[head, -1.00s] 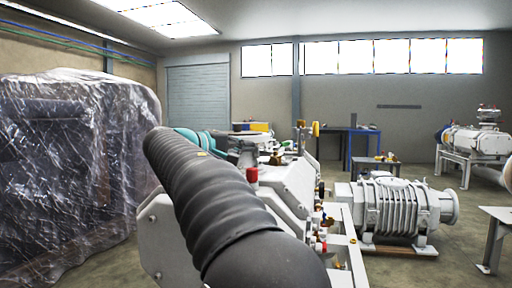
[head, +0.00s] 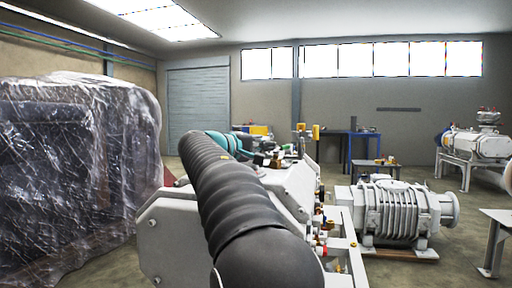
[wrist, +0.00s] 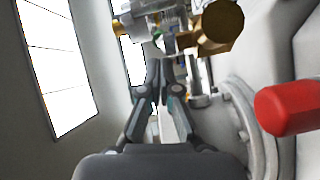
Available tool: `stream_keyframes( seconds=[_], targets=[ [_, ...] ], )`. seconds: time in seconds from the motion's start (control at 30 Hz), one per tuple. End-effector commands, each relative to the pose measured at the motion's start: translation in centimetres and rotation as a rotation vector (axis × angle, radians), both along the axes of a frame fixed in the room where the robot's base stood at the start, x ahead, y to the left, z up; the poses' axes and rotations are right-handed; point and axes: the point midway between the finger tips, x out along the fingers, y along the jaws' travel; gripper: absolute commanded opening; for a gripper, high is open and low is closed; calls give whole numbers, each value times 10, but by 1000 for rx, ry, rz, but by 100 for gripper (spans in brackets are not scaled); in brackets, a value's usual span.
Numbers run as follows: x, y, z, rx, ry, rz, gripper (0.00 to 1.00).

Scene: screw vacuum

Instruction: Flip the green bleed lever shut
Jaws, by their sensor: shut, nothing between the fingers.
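My gripper (wrist: 160,68) shows in the wrist view with its dark fingers closed together and empty. Its tips point at a cluster of metal fittings just beyond them. A tiny green spot (wrist: 157,34) shows among these fittings, above the fingertips; it may be part of the green bleed lever, but its shape and position are too small to tell. A brass cylinder (wrist: 222,24) is up and right of the tips. In the head view, my dark sleeved arm reaches over the white vacuum machine (head: 290,188), and I cannot make out the lever or the fingers there.
A red cap (wrist: 290,106) juts in from the right of the wrist view, beside a pale round flange. In the head view, a ribbed grey pump (head: 392,212) stands right of the machine. A plastic-wrapped block (head: 70,170) fills the left.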

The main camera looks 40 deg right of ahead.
Motion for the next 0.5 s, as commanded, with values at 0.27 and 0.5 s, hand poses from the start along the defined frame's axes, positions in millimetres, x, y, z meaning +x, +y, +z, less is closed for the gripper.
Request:
stream_keyframes(
  seconds=[0.27,0.5],
  targets=[
    [3,-25,-1,1,0,-1,0],
    [4,-27,-2,1,0,1,0]
  ],
)
